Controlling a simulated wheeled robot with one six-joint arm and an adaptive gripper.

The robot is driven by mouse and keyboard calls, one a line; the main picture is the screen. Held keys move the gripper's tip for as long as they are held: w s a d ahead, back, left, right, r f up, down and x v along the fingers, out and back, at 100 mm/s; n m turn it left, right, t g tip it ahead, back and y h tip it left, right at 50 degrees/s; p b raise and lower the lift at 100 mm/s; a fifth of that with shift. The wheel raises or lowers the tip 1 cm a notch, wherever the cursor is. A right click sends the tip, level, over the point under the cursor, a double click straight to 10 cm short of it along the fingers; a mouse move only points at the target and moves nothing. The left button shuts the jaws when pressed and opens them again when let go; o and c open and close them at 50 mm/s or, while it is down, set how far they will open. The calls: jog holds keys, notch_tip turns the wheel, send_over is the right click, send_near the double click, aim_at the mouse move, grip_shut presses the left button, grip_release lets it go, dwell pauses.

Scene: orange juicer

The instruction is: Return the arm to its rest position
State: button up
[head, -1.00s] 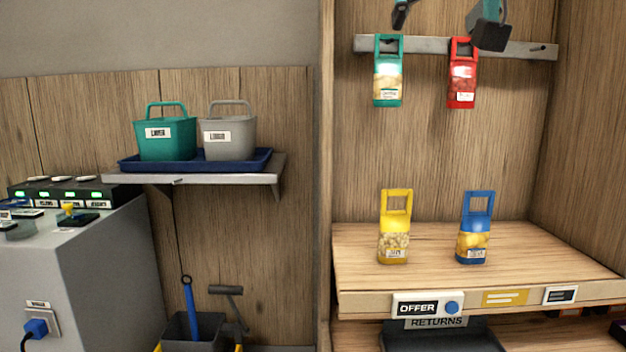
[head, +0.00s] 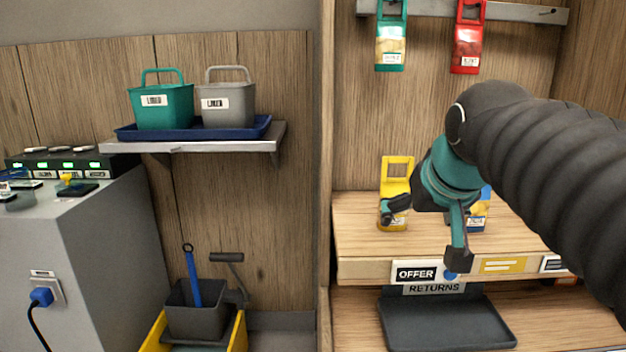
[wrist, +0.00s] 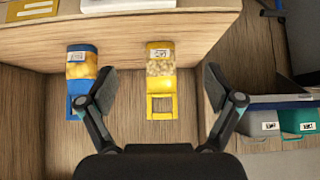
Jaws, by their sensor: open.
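My arm reaches in from the right of the head view, and my gripper (head: 425,235) is in front of the wooden shelf (head: 365,266). Its two fingers are spread apart with nothing held between them. It partly covers the yellow pack (head: 397,167) and most of the blue pack (head: 486,194), which both stand on the shelf. In the wrist view the open fingers (wrist: 160,90) frame the yellow pack (wrist: 160,68). The blue pack (wrist: 78,68) is beside the left finger there. I cannot tell how far the fingers are from the packs.
A green pack (head: 391,40) and a red pack (head: 467,40) hang from a rail above. A dark returns tray (head: 445,325) lies below the shelf. At left, a green bucket (head: 163,108) and a grey bucket (head: 228,106) stand on a blue tray (head: 124,132).

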jog(key=s+f+g, duration=0.1)
jog(key=s+f, duration=0.6)
jog(key=f, duration=0.3)
jog(key=s+f+g, duration=0.1)
jog(key=s+f, duration=0.6)
jog(key=f, duration=0.4)
jog(key=shift+s+g, duration=0.3)
jog(key=shift+g, duration=0.1)
